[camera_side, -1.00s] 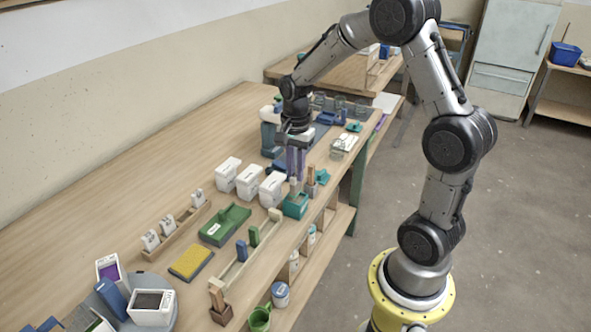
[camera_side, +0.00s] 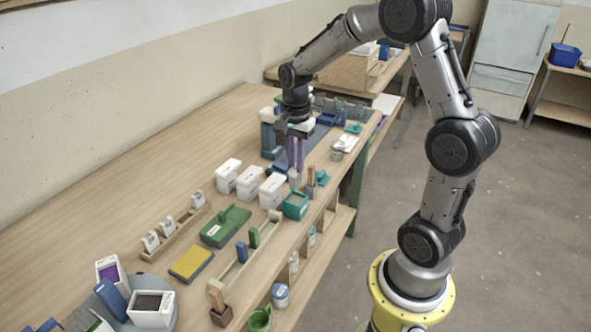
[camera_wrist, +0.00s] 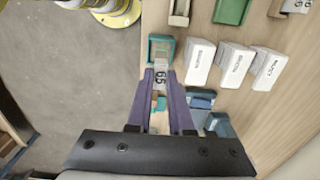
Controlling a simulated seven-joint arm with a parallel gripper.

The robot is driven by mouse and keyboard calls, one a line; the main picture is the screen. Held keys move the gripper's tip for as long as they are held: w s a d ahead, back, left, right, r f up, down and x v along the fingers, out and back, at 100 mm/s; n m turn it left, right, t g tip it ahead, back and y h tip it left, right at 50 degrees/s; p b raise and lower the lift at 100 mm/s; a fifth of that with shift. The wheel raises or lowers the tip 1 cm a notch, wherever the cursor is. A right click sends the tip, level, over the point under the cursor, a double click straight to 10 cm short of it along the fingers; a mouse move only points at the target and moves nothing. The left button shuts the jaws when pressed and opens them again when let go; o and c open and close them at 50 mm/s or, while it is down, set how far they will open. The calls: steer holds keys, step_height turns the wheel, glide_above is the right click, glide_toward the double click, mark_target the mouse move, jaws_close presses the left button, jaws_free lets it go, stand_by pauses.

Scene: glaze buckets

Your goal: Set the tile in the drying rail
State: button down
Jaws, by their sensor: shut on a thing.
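My gripper (camera_side: 294,158), with purple fingers, points down and is shut on a small pale tile (camera_side: 293,176). In the wrist view the tile (camera_wrist: 160,78) shows a white face with dark figures between the fingertips (camera_wrist: 161,72). The tile is just above a teal open box (camera_side: 296,207), whose rim also shows in the wrist view (camera_wrist: 152,42). A long pale wooden rail (camera_side: 232,273), which looks like the drying rail, lies nearer the camera. A blue tile (camera_side: 241,251) and a green tile (camera_side: 254,237) stand in it, with gaps between.
Several white labelled boxes (camera_side: 248,180) stand left of my gripper. A wooden rack (camera_side: 178,235) holds white tags. A green tray (camera_side: 226,226) and a yellow sponge-like block (camera_side: 191,264) lie between rack and rail. Bare tabletop (camera_side: 120,215) lies along the wall.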

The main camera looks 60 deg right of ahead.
mark_target(293, 168)
steer(key=r, duration=0.5)
steer(key=shift+w+a+r, duration=0.1)
steer(key=shift+w+a, duration=0.1)
steer(key=shift+a, duration=0.2)
steer(key=w+a, duration=0.3)
steer(key=a, duration=2.2)
steer(key=shift+s+f, duration=0.2)
steer(key=shift+f, duration=6.75)
steer(key=shift+f, duration=0.35)
steer(key=c, duration=0.7)
jaws_free()
steer(key=shift+c, duration=0.2)
